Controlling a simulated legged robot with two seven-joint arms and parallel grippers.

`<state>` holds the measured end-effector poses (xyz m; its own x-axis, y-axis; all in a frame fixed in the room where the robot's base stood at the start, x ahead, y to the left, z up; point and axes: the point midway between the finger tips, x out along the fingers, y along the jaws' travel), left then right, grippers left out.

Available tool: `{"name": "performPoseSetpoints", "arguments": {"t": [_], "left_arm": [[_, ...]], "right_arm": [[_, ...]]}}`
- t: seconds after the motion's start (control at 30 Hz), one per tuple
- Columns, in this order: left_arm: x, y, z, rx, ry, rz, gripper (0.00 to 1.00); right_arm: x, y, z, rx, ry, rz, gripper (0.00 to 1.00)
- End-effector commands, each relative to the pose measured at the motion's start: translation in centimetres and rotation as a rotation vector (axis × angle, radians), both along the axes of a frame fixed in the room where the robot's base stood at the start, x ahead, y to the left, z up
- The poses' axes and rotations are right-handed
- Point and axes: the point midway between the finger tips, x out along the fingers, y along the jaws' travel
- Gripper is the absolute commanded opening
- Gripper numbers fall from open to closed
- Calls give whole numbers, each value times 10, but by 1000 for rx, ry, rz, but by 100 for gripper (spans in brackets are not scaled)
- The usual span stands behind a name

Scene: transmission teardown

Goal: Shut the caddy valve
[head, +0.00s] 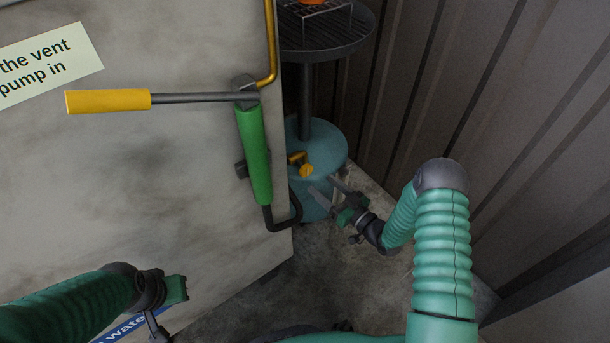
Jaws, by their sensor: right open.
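The caddy is a blue rounded tank (326,147) on the floor, with a dark post rising to a round slatted tray (335,36). Its valve (302,163) is a small brass-yellow fitting on the tank's near side, close to the grey panel's edge. My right gripper (323,188) is open and empty, with its fingers pointing left at the tank, a little below and right of the valve and apart from it. My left gripper (166,309) is at the lower left in front of the grey panel, far from the valve; its fingers are mostly hidden.
A grey panel (150,190) fills the left side. On it are a green pump cylinder (255,155), a yellow-handled lever (108,101), a brass pipe (271,40) and a dark bent hose (296,213) near the valve. A corrugated wall (520,110) closes the right.

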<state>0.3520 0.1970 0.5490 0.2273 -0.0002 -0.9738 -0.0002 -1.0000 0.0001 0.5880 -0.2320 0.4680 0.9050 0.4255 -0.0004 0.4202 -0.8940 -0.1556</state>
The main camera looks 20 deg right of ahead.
Motion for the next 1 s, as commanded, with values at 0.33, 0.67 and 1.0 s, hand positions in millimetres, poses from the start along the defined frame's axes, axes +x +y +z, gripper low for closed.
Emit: {"name": "performPoseSetpoints", "arguments": {"t": [0.33,0.67,1.0], "left_arm": [[0,0,-34,0,0,0,0],[0,0,-35,0,0,0,0],[0,0,-35,0,0,0,0]], "right_arm": [[68,33,-3,0,-2,2,62],[78,37,1,0,1,-1,62],[77,36,0,0,1,-1,23]]}}
